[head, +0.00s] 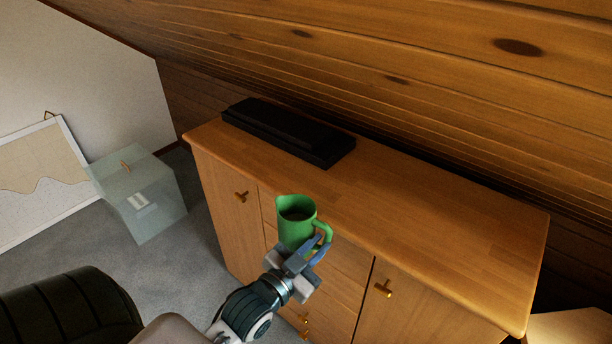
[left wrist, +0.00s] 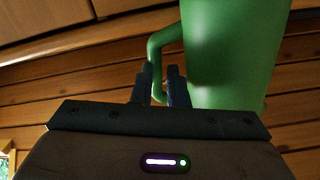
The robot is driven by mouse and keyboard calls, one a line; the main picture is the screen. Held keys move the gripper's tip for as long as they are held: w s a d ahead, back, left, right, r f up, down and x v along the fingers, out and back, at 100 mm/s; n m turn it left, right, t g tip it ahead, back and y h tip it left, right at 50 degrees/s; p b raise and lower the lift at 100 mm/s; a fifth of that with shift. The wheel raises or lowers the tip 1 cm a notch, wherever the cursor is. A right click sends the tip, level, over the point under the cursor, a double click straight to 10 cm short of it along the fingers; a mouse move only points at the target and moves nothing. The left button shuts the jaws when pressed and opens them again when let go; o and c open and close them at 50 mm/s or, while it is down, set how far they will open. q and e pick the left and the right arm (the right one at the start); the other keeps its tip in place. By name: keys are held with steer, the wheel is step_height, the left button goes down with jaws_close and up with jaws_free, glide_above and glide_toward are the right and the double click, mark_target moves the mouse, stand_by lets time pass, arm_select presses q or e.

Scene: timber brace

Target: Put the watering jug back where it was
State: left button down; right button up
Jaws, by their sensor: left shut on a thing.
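The green watering jug (head: 295,222) is upright in the head view, in front of the wooden cabinet's front edge. Its handle is toward the lower right. My left gripper (head: 312,254) is shut on the jug's handle. In the left wrist view the jug (left wrist: 232,50) fills the upper right, and the gripper's fingers (left wrist: 159,88) close around the lower part of its handle. The jug's base is not clearly visible against the cabinet front. My right gripper is not in view.
The wooden cabinet (head: 430,235) has a wide clear top on the right. A long black case (head: 288,132) lies at its back left. The sloping timber ceiling (head: 400,50) comes down low behind it. A glass box (head: 140,195) and a framed board (head: 45,180) stand at the left.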

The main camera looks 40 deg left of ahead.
arm_select(q)
steer(key=a+r+m+h+p, duration=0.15)
steer(key=a+r, duration=0.25)
steer(key=r, duration=0.5)
steer(key=shift+h, duration=0.45)
steer(key=shift+w+a+f, duration=0.75)
steer(key=shift+w+a, duration=0.15)
steer(key=shift+w, duration=1.55)
steer(key=shift+w+a+f, duration=0.7)
steer(key=shift+w+a, duration=0.25)
steer(key=shift+w, duration=1.55)
steer(key=shift+w+a+f, duration=0.75)
steer(key=shift+w+a, duration=0.15)
steer(key=shift+w, duration=1.55)
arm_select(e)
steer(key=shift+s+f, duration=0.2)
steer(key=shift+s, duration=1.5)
arm_select(q)
steer(key=c, duration=1.9)
jaws_free()
steer(key=shift+f+b, duration=0.2)
steer(key=shift+b, duration=0.1)
steer(key=o, duration=0.5)
steer(key=shift+r, duration=0.1)
steer(key=shift+c, duration=0.2)
